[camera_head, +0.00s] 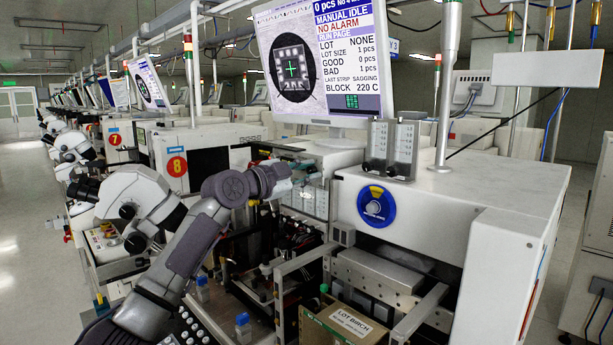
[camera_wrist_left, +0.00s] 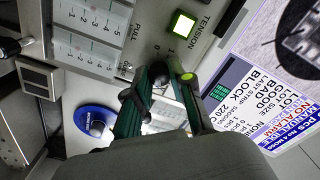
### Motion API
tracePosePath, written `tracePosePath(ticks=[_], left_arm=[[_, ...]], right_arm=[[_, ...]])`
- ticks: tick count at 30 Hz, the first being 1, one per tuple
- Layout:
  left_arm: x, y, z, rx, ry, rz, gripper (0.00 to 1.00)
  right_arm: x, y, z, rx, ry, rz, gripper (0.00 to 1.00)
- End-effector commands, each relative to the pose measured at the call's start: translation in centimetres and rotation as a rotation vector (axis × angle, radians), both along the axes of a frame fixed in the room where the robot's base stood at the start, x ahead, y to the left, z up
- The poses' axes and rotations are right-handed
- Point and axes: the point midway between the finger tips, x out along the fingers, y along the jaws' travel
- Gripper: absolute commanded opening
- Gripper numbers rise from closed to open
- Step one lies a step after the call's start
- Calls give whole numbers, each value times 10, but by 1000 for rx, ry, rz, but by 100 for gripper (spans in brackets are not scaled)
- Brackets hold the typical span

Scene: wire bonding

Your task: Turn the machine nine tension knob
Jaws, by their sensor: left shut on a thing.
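In the left wrist view my left gripper (camera_wrist_left: 161,80) is shut on a small dark knob (camera_wrist_left: 160,70), which is partly hidden between the fingers. The knob sits on a grey panel (camera_wrist_left: 140,30) just under the printed digits 0 and 1, near the word TENSION. In the head view my left arm comes in from the left, and its wrist end (camera_head: 268,181) is at the front panel below the big monitor. The fingertips and knob cannot be made out there. My right gripper is in neither view.
A lit green button (camera_wrist_left: 182,23) is close to the knob. A white housing with a blue disc (camera_head: 376,206) stands to the right. A microscope (camera_head: 130,195) is at left, and a box labelled LOT BIRCH (camera_head: 345,325) is below.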

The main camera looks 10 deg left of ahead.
Motion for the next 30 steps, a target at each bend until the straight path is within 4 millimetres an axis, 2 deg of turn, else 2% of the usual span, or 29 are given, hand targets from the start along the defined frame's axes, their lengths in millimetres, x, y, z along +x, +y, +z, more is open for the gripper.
tracePosePath(ticks=[12, 30], left_arm=[[0, 0, -1, 203, -135, 0, 0], [0, 0, -1, 251, -166, -1, 0]], right_arm=[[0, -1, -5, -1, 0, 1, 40], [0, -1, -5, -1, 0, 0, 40]])
